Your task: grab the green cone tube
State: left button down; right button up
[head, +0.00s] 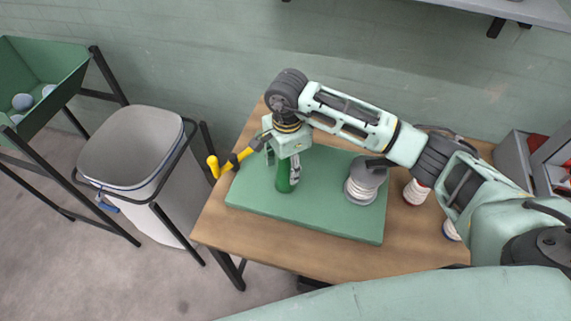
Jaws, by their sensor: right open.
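The green cone tube (282,184) stands upright on the green mat (330,220) on the wooden table. My right gripper (284,174) points down over it. Its fingers are open and reach down on either side of the tube's upper part. The top of the tube is hidden by the gripper. I cannot tell whether the fingers touch it. My left gripper is not in view.
A yellow-handled tool (233,161) lies at the mat's left edge. A grey-white spool (362,184) stands on the mat to the right. A white-and-red spool (415,192) stands beyond it. A bin (135,150) is left of the table (420,255).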

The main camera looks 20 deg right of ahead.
jog(key=shift+f, duration=1.1)
jog(key=c, duration=1.1)
